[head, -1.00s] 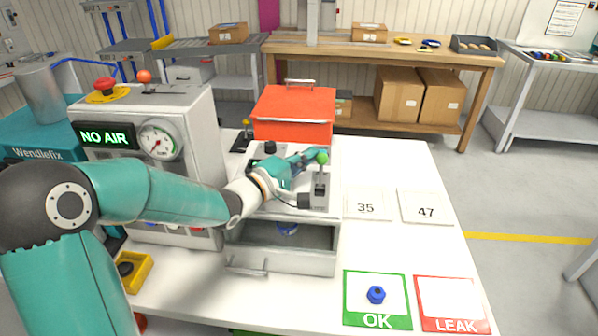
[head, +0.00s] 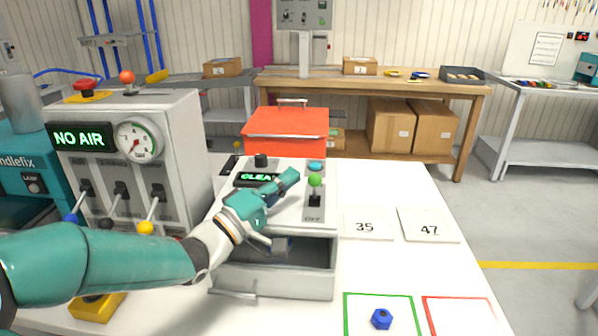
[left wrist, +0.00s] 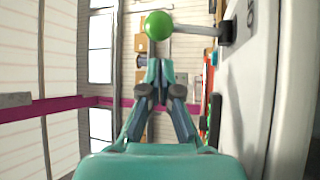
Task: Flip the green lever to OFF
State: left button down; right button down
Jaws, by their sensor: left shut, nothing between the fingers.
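The green lever (head: 315,181) has a round green knob on a short stem. It stands on the right of the grey box's top panel (head: 291,211), above an OFF label. I cannot tell its exact tilt in the head view. In the left wrist view the green knob (left wrist: 158,25) is just beyond my fingertips, its pale stem reaching right to a dark base on the panel. My left gripper (head: 294,174) is shut and empty, just left of the knob, apparently apart from it. It also shows in the left wrist view (left wrist: 160,70).
A lit display (head: 256,179) reads CLEA, partly hidden by my gripper. A black knob (head: 261,160) and a blue button (head: 315,165) are on the same panel. An orange-red box (head: 287,132) stands behind. A NO AIR cabinet (head: 165,145) stands left. Cards 35 and 47 lie right.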

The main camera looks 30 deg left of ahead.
pick_arm(q)
jog(key=v, duration=0.8)
jog(key=shift+f, duration=0.1)
